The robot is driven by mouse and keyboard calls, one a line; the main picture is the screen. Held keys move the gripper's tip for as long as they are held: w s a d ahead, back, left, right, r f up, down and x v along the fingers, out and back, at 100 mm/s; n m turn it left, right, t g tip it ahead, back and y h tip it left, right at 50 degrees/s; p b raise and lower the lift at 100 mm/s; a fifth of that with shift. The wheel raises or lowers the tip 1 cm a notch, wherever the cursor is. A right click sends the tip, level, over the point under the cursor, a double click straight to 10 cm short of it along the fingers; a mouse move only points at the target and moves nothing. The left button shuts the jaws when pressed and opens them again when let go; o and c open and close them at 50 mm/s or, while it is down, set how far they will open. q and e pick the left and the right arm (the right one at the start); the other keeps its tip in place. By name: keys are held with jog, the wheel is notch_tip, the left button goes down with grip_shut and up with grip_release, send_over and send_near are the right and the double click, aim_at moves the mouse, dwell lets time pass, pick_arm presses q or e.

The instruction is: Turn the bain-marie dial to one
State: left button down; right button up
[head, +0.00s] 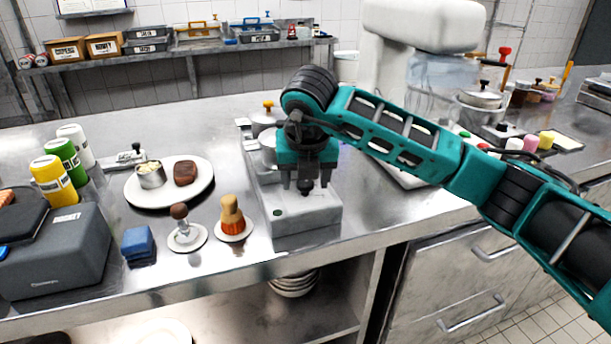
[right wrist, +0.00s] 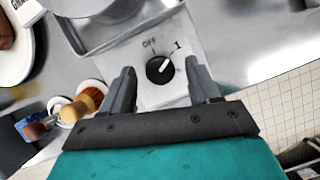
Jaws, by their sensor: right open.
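The bain-marie (head: 320,217) is a grey box near the front of the steel counter. Its black round dial (right wrist: 158,71) shows in the right wrist view, with the printed marks OFF and 1 beyond it. The dial's white pointer line is turned to the upper right, toward the 1. My right gripper (head: 305,187) is above the front of the bain-marie and hides the dial in the head view. In the right wrist view the gripper (right wrist: 162,78) is open, one finger on each side of the dial, with gaps. I cannot tell its height over the dial. My left gripper is not in view.
Lidded pots (head: 266,117) sit in the bain-marie's rear part. To its left are a brush (head: 231,216), a tamper-like tool (head: 182,222), a blue sponge (head: 138,243) and a white plate (head: 171,198) with food. Bottles (head: 55,183) stand farther left. Some counter is clear behind the plate.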

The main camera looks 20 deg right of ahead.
jog(key=v, duration=1.3)
jog(key=shift+f, duration=0.1)
